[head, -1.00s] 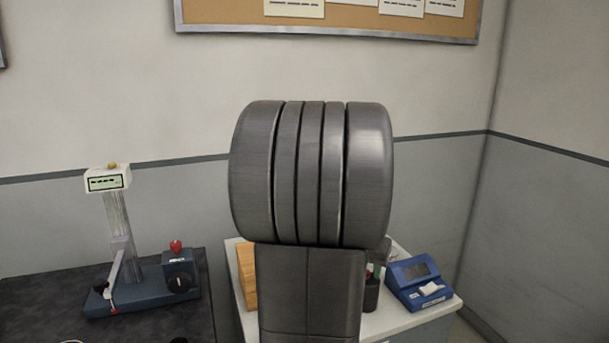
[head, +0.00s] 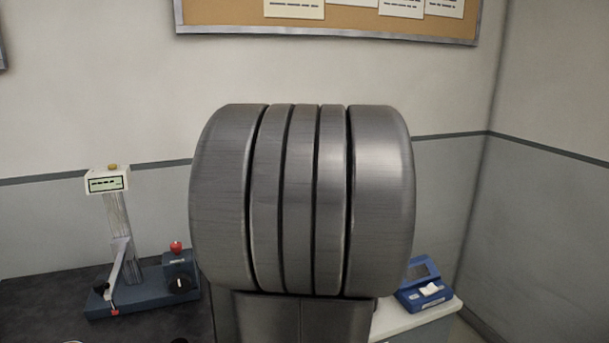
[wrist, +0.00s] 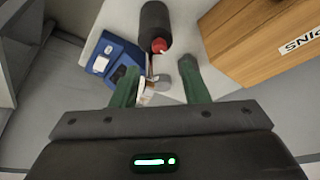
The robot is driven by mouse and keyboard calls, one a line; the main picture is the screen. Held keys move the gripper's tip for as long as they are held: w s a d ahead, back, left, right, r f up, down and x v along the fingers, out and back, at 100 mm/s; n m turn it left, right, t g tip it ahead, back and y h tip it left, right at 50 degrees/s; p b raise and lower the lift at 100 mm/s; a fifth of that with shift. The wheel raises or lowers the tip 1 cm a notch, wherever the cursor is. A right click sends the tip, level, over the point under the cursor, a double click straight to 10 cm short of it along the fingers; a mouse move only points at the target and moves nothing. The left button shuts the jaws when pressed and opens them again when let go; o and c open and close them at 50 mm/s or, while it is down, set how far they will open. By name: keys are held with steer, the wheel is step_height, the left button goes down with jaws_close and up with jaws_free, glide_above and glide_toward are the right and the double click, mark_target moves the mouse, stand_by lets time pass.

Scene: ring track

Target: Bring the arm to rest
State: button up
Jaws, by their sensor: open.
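My arm (head: 302,200) fills the middle of the head view as a large grey ribbed joint, hiding much of the white table. My gripper (wrist: 158,80) shows in the wrist view with two green fingers spread apart. It is open, with nothing held between the fingers. Beyond the fingers are a dark cylinder with a red tip (wrist: 157,28) and some small items too cluttered to tell apart. The gripper itself is hidden in the head view.
A white table (head: 415,318) carries a blue device (head: 423,287), also in the wrist view (wrist: 115,55), and a wooden box (wrist: 265,40). A dark bench (head: 40,310) at left holds a stand with a display (head: 107,180). Walls close off the back and right.

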steer(key=x, duration=0.7)
steer(key=shift+f, duration=0.1)
steer(key=shift+w+f, duration=0.1)
steer(key=shift+f, duration=0.1)
steer(key=shift+a+r+m+b, duration=0.1)
steer(key=shift+m+b, duration=0.35)
steer(key=shift+m, duration=0.35)
steer(key=m, duration=0.2)
steer(key=m+g+h, duration=0.1)
steer(key=m, duration=0.1)
steer(key=shift+w+a+g, duration=0.1)
steer(key=shift+g, duration=0.2)
steer(key=m+h+p, duration=0.1)
steer(key=m, duration=0.2)
steer(key=shift+w+r+g, duration=0.15)
steer(key=shift+g, duration=0.25)
steer(key=m+p, duration=0.1)
steer(key=m, duration=0.1)
steer(key=m+g+p, duration=0.1)
steer(key=shift+w+a+r+m+g+p, duration=0.1)
steer(key=shift+r+m+g+p, duration=0.05)
steer(key=shift+m+g+p, duration=0.2)
steer(key=v, duration=1)
steer(key=shift+a, duration=0.25)
